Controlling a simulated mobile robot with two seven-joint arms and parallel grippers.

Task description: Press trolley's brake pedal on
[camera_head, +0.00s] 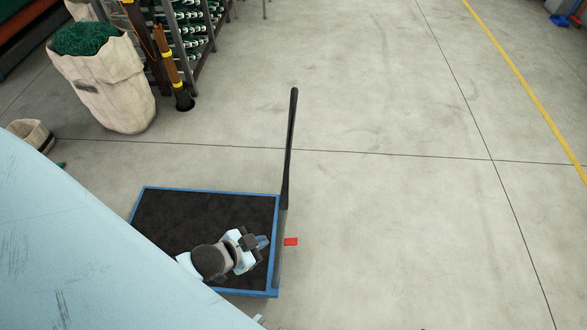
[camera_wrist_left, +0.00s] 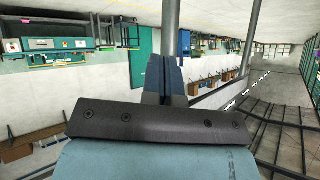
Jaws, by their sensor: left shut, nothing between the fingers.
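The trolley is a low platform with a blue rim (camera_head: 205,191) and a dark deck, in the lower middle of the head view. Its dark push handle (camera_head: 291,150) rises at the right end. The small red brake pedal (camera_head: 290,241) sticks out just beyond that end, near the floor. My left gripper (camera_head: 263,242) shows over the deck's right end, left of the pedal, with the handle's foot between them in the picture. Its fingers (camera_wrist_left: 166,80) are shut and empty in the left wrist view. I cannot tell its height above the pedal. My right gripper is not in view.
A cloth sack with green netting (camera_head: 105,80) stands at the upper left beside a rack of spools (camera_head: 190,30). A small open container (camera_head: 32,134) is at the left edge. The floor right of the trolley is clear up to a yellow line (camera_head: 520,70).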

